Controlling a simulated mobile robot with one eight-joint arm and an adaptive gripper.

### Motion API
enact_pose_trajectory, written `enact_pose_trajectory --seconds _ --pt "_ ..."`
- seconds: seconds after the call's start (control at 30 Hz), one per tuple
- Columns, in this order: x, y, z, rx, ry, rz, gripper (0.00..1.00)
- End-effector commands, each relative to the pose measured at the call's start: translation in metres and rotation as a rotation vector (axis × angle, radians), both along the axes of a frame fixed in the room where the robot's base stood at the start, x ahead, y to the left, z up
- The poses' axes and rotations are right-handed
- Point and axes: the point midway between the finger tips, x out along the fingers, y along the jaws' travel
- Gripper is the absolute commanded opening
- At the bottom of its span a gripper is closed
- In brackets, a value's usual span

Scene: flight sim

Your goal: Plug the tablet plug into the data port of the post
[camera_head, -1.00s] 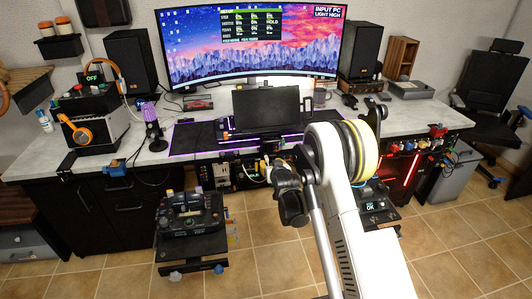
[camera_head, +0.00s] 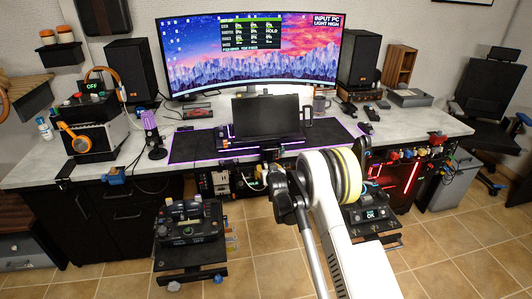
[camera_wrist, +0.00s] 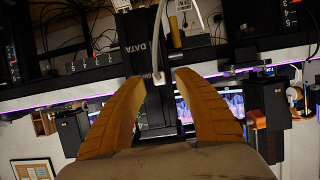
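My gripper (camera_wrist: 158,76) has two orange fingers, spread apart, in the wrist view, which is upside down. A dark post (camera_wrist: 133,45) marked DATA stands just beyond the fingertips. A white plug end (camera_wrist: 158,79) on a white cable shows in the gap between the fingertips; neither finger visibly touches it. Whether this is the tablet plug, and where the port opening is, I cannot tell. In the head view my arm reaches to the desk's front edge below the dark tablet-like screen (camera_head: 266,118), and my fingers are mostly hidden there.
The desk (camera_head: 400,125) carries a wide curved monitor (camera_head: 250,55) and two speakers (camera_head: 130,69). A control box on a stand (camera_head: 188,225) is at lower left, and a lit OK box (camera_head: 370,214) sits right of my arm. Several cables hang around the post.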

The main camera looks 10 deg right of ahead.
Motion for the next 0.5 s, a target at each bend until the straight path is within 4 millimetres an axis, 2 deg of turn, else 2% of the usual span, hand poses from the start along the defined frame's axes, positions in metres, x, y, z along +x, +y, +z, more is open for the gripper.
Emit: enact_pose_trajectory --seconds 0.2,0.5 --pt "0.016 0.0 -0.007 0.0 0.0 0.0 0.38" --pt "0.019 0.0 -0.008 0.0 0.0 0.0 0.38"
